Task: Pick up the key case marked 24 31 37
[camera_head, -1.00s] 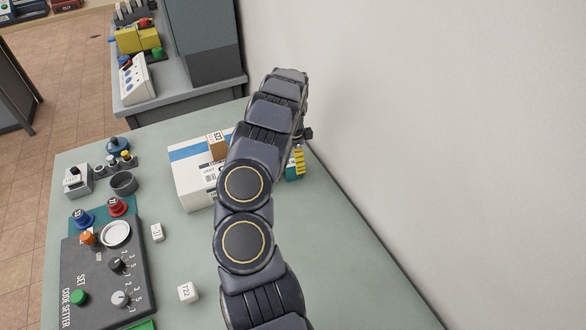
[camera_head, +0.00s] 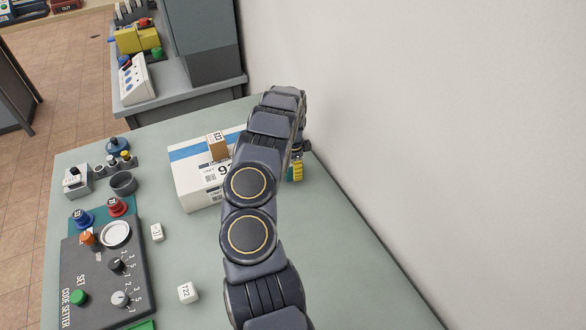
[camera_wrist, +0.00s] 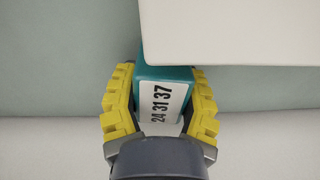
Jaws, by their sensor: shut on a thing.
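The key case (camera_wrist: 165,103) is a teal block with a white label reading 24 31 37, seen in the wrist view. My gripper (camera_wrist: 160,95) has yellow ridged fingers on both sides of the case and is shut on it. In the head view my gripper (camera_head: 296,170) shows only as a bit of yellow finger beside my arm, near the wall. I cannot tell whether the case touches the table.
A white box (camera_head: 195,180) with a blue stripe and a small brown box (camera_head: 217,146) on it stands left of my arm. The white box's edge (camera_wrist: 230,30) is close to the case. The wall (camera_head: 400,120) rises on the right. A code setter (camera_head: 95,275) lies front left.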

